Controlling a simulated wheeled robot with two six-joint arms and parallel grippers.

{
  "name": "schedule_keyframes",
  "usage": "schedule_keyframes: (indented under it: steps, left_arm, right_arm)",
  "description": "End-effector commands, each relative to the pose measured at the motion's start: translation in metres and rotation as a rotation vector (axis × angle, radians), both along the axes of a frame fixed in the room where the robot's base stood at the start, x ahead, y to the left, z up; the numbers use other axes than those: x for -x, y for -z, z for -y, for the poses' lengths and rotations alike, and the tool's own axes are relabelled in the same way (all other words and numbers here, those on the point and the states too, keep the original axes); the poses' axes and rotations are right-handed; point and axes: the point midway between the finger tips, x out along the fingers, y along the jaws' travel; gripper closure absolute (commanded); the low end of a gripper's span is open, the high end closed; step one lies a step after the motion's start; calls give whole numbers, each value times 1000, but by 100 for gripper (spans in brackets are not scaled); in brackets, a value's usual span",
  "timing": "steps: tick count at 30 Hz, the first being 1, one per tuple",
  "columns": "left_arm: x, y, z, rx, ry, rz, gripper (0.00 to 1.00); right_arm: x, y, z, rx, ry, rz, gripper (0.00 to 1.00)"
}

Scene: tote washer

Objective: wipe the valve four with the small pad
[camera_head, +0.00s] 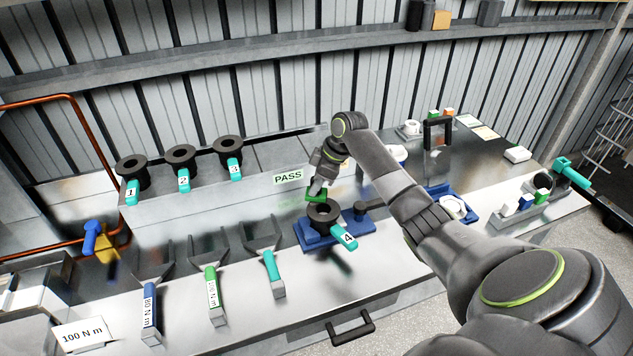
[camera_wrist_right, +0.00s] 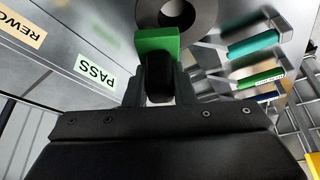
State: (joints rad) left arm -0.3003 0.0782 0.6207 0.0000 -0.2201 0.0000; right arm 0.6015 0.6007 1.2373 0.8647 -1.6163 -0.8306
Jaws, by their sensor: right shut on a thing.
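Valve four is a dark ring-shaped body (camera_head: 325,213) with a teal handle marked 4 (camera_head: 345,237). It sits in a blue fixture (camera_head: 309,239) on the bench. My right gripper (camera_head: 318,188) is shut on a small green pad (camera_head: 316,197) just behind and above the valve's ring. In the right wrist view the green pad (camera_wrist_right: 157,42) sticks out between the fingers, beside the dark ring (camera_wrist_right: 205,22), which the top edge cuts off. I cannot tell whether the pad touches the ring. My left gripper is not in view.
Valves one (camera_head: 132,172), two (camera_head: 182,160) and three (camera_head: 229,150) stand on the raised steel ledge at left. A PASS label (camera_head: 288,177) is behind valve four. A caddy (camera_head: 520,219) stands at right.

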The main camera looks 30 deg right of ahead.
Motion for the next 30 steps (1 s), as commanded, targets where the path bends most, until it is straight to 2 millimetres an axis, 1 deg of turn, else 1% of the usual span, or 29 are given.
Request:
schedule_keyframes:
  steps: [21,25,30]
  left_arm:
    - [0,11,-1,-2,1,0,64]
    - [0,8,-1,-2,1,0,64]
    - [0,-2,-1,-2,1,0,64]
  right_arm:
    - [0,23,0,0,0,0,100]
    - [0,21,-2,0,-1,0,100]
    - [1,19,-12,-3,-1,-1,100]
